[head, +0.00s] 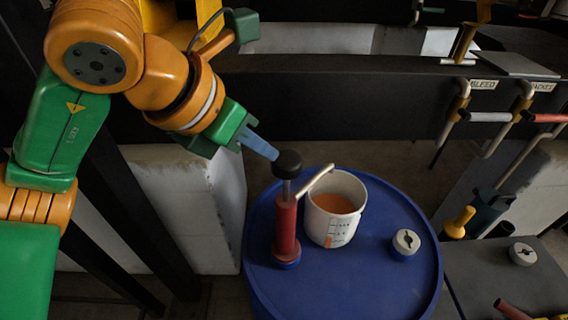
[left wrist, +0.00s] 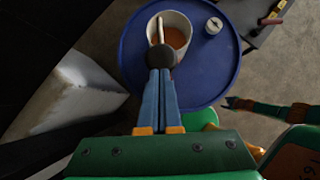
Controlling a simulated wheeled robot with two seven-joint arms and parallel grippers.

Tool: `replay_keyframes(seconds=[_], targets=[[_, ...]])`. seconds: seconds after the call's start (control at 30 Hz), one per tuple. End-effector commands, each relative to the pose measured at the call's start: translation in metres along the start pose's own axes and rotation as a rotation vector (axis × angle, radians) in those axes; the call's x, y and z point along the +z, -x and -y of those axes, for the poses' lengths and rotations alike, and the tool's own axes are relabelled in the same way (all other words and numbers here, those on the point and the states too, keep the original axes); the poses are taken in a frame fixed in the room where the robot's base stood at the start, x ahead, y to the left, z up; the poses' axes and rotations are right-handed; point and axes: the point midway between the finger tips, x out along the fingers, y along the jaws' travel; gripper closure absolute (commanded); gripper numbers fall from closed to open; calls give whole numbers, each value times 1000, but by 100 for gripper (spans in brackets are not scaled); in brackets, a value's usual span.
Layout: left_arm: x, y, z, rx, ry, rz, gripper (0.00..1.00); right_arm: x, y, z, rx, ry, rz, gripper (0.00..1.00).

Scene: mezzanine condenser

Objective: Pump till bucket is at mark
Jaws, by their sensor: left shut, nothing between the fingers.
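The white bucket (head: 318,225) stands on a blue drum (head: 262,292), with orange liquid (head: 336,203) inside. Dark graduations and a short orange strip show low on its outer wall; I cannot tell how the liquid stands against a mark. The red hand pump (head: 286,228) stands left of the bucket, its black knob (head: 287,163) raised on a bare rod and its pale spout (head: 316,180) over the bucket. My left gripper (head: 272,153) is shut and empty, its blue fingertips at the knob; contact is unclear. What seems my right gripper (left wrist: 232,102) shows at the wrist view's right.
A round gauge-like cap (head: 405,243) sits on the drum right of the bucket. A dark beam (head: 330,95) runs behind, with pipes and labelled handles at right. A yellow-handled tool (head: 459,222) stands right of the drum. A dark bench (head: 500,280) is at lower right.

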Motion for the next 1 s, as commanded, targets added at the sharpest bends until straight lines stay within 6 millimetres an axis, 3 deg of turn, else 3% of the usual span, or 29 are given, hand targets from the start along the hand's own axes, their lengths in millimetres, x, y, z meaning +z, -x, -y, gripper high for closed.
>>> replay_keyframes(seconds=[0.1, 0.3, 0.77, 1.0], targets=[[-2, -18, 0, -1, 0, -1, 100, 0, -8, 3, -4, -2, -2, 44], [-1, -34, 0, 0, 1, -1, 100, -1, -11, 5, -8, -3, -3, 44], [-2, -38, 0, 0, 1, -1, 100, -1, -14, 5, -7, -1, -4, 44], [-19, -61, 0, 1, 1, -1, 100, 2, -42, 4, -5, 0, -4, 44]])
